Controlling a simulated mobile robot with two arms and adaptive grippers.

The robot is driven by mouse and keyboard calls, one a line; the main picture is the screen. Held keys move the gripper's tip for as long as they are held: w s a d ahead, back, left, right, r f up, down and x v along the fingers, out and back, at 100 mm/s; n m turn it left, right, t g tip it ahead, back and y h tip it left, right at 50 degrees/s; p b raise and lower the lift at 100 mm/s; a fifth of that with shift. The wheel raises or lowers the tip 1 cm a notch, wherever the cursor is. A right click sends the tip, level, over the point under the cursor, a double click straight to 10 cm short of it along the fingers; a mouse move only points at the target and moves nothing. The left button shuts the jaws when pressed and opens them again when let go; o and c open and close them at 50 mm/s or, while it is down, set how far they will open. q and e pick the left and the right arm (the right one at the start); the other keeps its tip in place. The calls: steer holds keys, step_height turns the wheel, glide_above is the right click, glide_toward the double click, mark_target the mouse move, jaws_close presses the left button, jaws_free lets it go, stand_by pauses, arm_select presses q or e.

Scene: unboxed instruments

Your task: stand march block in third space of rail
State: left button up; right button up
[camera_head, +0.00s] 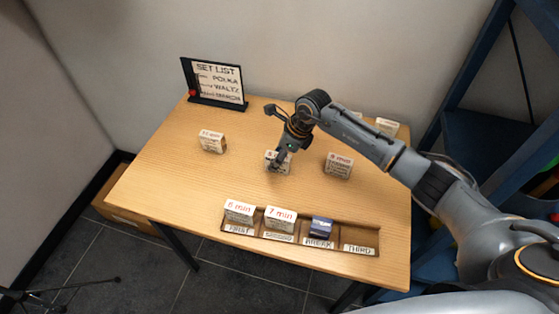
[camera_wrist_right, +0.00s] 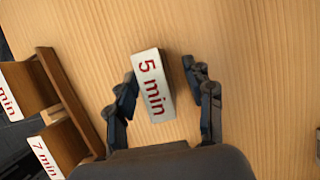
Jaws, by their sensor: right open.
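A white block marked "5 min" (camera_wrist_right: 152,86) stands on the table between the open fingers of my right gripper (camera_wrist_right: 160,88). In the head view this gripper (camera_head: 280,163) is low over the same block (camera_head: 271,156), partly hiding it. I cannot read "march" on any block. The wooden rail (camera_head: 300,244) at the front edge has spaces labelled FIRST, SECOND, BREAK and THIRD. A "6 min" block (camera_head: 239,210) stands in FIRST, a "7 min" block (camera_head: 279,217) in SECOND and a blue block (camera_head: 321,227) in BREAK. The THIRD space (camera_head: 360,237) is bare. My left gripper is not in view.
A white block (camera_head: 211,141) stands left of the gripper, another (camera_head: 339,166) to its right, and a white item (camera_head: 386,127) behind my arm. A set list sign (camera_head: 216,82) naming polka, waltz and march stands at the back left. Table between blocks and rail is clear.

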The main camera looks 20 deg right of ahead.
steer(key=shift+s+a+r, duration=0.15)
steer(key=shift+s+r, duration=0.15)
steer(key=shift+r, duration=0.05)
steer(key=shift+c, duration=1)
steer(key=c, duration=0.4)
jaws_close()
